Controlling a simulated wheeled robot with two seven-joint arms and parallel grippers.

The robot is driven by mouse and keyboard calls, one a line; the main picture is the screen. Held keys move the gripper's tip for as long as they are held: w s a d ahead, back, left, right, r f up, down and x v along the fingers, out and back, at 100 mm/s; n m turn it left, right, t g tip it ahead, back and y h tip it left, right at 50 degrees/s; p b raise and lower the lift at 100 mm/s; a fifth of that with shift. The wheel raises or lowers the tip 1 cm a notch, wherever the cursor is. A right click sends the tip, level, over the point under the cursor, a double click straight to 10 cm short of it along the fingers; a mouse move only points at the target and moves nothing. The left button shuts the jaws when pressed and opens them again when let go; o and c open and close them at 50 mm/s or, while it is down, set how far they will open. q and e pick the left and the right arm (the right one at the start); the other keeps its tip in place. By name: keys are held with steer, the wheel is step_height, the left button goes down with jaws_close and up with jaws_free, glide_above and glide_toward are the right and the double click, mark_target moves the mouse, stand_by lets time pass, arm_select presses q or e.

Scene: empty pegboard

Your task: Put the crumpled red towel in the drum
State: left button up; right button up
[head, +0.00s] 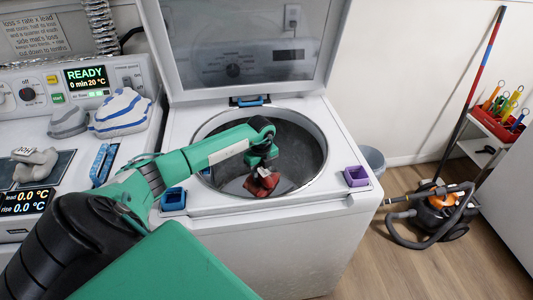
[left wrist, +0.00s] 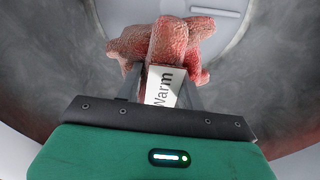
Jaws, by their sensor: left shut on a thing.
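The crumpled red towel (head: 262,183) hangs from my left gripper (head: 262,164) at the mouth of the drum (head: 304,134). In the left wrist view the towel (left wrist: 165,42) sits between the two fingers, with a white tag reading "Warm" (left wrist: 162,86) facing the camera. My left gripper (left wrist: 160,78) is shut on it. The grey drum wall (left wrist: 75,85) surrounds the towel in that view. How far the towel is above the drum's floor is hard to tell. My right gripper is not in view.
The washer's lid (head: 245,45) stands open behind the drum. Folded striped cloth (head: 122,112) lies on the left machine. A vacuum (head: 445,210) stands on the floor at right.

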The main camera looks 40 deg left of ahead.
arm_select(q)
steer(key=shift+a+f, duration=0.1)
steer(key=shift+f, duration=0.25)
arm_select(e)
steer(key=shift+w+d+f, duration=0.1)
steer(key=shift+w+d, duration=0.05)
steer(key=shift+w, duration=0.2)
arm_select(q)
steer(key=o, duration=1.2)
steer(key=shift+o, duration=0.2)
steer(key=shift+r, duration=0.1)
steer(key=shift+r, duration=0.35)
step_height(320, 180, up, 13)
steer(key=b, duration=0.2)
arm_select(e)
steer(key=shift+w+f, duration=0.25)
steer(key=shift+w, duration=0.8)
